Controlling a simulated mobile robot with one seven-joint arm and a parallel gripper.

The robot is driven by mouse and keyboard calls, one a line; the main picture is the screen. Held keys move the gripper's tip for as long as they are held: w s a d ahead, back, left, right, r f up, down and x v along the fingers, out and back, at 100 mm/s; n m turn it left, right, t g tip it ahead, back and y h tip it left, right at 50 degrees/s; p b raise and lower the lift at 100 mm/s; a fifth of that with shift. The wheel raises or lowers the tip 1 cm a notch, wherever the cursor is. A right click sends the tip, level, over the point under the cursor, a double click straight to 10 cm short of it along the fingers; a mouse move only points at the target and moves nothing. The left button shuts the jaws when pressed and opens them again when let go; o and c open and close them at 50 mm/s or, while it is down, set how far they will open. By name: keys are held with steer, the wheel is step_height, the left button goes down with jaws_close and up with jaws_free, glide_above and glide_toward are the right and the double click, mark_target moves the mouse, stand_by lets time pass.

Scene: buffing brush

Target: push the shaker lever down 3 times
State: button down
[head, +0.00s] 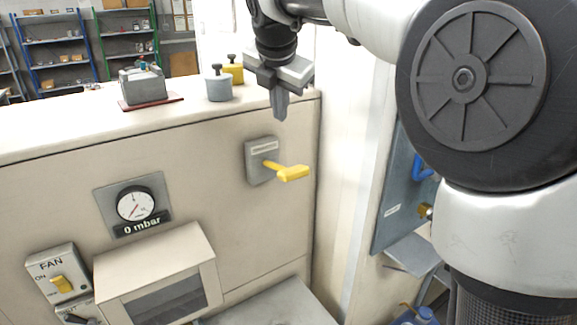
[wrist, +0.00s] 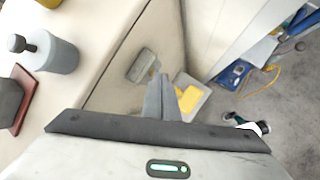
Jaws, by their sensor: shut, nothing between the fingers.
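The shaker lever (head: 288,172) is a yellow handle sticking out of a grey switch plate (head: 258,160) on the beige panel, right of the gauge. In the head view its handle points to the right, tilted slightly down. My gripper (head: 281,115) is shut and empty, pointing down, above the lever and apart from it. In the wrist view the closed fingertips (wrist: 162,82) appear just left of the yellow lever (wrist: 188,98), with the grey plate (wrist: 143,65) beyond them. The plate's label is too small to read.
A pressure gauge (head: 136,204) reads 0 mbar. A FAN switch (head: 62,278) sits at lower left beside a beige hooded box (head: 155,265). Grey (head: 219,88) and yellow (head: 233,73) weights and a grey device (head: 143,85) stand on the top ledge. A white wall lies right of the lever.

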steer(key=shift+f, duration=0.1)
steer(key=b, duration=0.3)
glide_above(289, 168)
steer(key=w+a, duration=0.1)
steer(key=w, duration=0.1)
steer(key=f, duration=0.6)
steer(key=shift+s+a+f, duration=0.1)
steer(key=shift+s, duration=0.15)
steer(key=shift+s+d+f+b, duration=0.15)
steer(key=shift+f+b, duration=0.4)
steer(key=shift+s+d+f+b, duration=0.1)
steer(key=shift+s+f+b, duration=0.05)
steer(key=shift+f+b, duration=0.4)
stand_by(0.3)
steer(key=shift+s+f, duration=0.1)
steer(key=shift+f, duration=0.3)
steer(key=shift+s+d+f+b, duration=0.1)
steer(key=shift+s+f+b, duration=0.05)
steer(key=shift+f+b, duration=0.45)
steer(key=shift+s+d+f+b, duration=0.15)
steer(key=shift+f+b, duration=0.2)
steer(key=shift+f, duration=0.4)
steer(key=shift+s+d+f+b, duration=0.1)
steer(key=shift+s+f+b, duration=0.05)
steer(key=shift+f+b, duration=0.45)
stand_by(2.0)
